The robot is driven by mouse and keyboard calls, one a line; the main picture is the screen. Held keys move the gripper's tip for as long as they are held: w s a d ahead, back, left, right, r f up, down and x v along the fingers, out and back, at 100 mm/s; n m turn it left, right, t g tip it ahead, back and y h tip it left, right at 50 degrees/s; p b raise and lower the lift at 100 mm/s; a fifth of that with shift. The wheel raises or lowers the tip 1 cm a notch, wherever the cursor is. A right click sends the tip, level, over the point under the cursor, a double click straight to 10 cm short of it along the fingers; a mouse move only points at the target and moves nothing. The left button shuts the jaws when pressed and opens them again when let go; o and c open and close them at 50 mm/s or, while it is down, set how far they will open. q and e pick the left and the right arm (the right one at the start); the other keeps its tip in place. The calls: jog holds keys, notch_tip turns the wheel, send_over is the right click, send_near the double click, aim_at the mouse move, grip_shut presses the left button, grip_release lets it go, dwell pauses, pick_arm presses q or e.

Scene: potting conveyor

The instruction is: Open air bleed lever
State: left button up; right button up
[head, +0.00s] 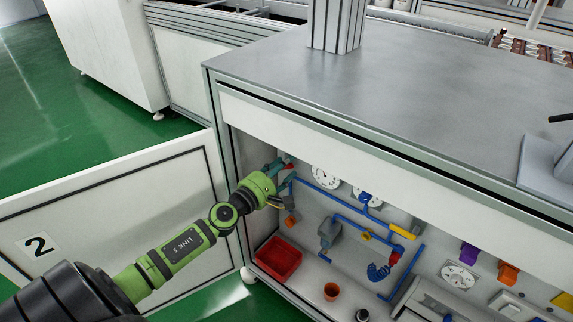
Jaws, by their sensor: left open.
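My left gripper (284,183) reaches from the left into the open cabinet under the bench. It is open, and I see nothing between its fingers. A small red part (289,165), possibly a lever, shows right at the upper finger, by the upper left end of the blue pipe (319,188). The gripper partly hides this area, and I cannot tell whether they touch. A yellow lever-like bar (403,231) sits on the pipework farther right. I cannot tell for sure which part is the air bleed lever. My right gripper is not in view.
The cabinet door (110,205), marked 2, stands open at left. Gauges, including a white dial (326,176), line the back panel. The grey benchtop (400,85) overhangs the opening.

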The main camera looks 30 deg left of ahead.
pick_arm(q)
jog(key=shift+w, duration=0.55)
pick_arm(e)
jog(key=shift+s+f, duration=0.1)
pick_arm(q)
grip_shut()
